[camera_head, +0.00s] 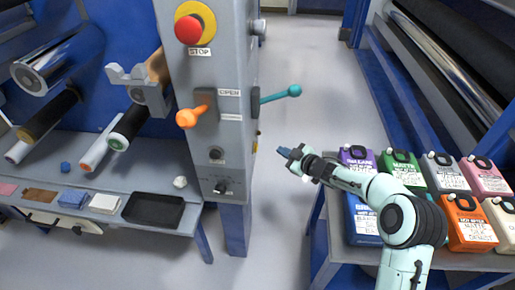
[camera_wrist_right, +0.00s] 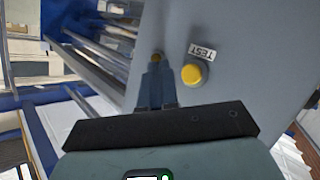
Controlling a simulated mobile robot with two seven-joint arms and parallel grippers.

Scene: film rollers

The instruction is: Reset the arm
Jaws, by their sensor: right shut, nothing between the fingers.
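My right arm (camera_head: 401,218) comes in from the lower right and reaches left across the aisle, above the cart of jugs. Its gripper (camera_head: 284,151) is shut and empty, to the right of the grey control column (camera_head: 212,75) and apart from it in the head view. In the right wrist view the closed fingers (camera_wrist_right: 156,68) point up the picture toward a grey panel (camera_wrist_right: 225,35). A yellow button (camera_wrist_right: 195,73) beside a TEST label is to their right. My left gripper is not in view.
The column carries a red STOP button (camera_head: 189,30), an orange lever (camera_head: 192,116) and a teal lever (camera_head: 281,94). Several coloured jugs, including a purple one (camera_head: 357,158), stand on the cart. Rollers and a shelf with a black tray (camera_head: 153,210) are left. The aisle floor (camera_head: 305,70) is clear.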

